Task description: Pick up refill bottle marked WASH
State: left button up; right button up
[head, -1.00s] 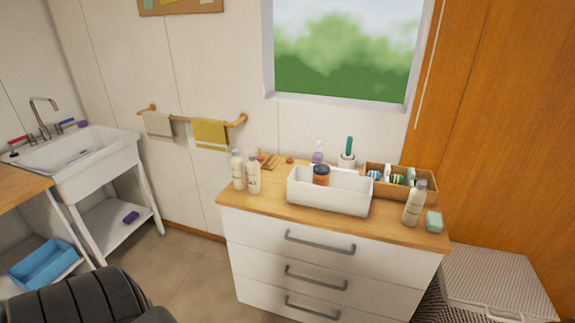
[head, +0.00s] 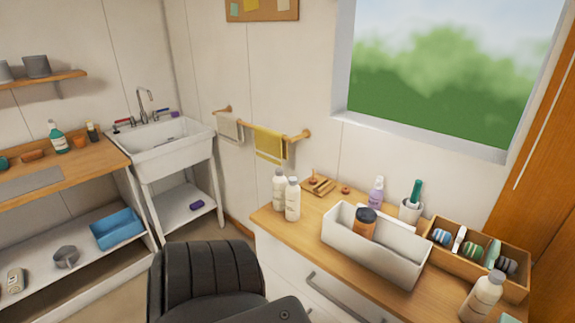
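Two pale bottles with light caps, a rear one (head: 279,190) and a front one (head: 292,202), stand upright side by side at the left end of the wooden cabinet top (head: 305,245). A third similar bottle (head: 482,298) stands at the right end, near the lower right of the head view. Their labels are too small to read, so I cannot tell which is marked WASH. Neither of my grippers is in view.
A white bin (head: 372,258) on the cabinet holds a dark-lidded amber jar (head: 363,225). A wooden organizer (head: 515,284) stands to its right. A white sink (head: 165,140) and shelving stand further left.

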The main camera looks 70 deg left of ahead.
aim_at(279, 181)
jog(key=u, duration=0.55)
jog(key=i, duration=0.8)
jog(key=u, duration=1.05)
jog(key=i, duration=0.25)
jog(key=u, duration=0.25)
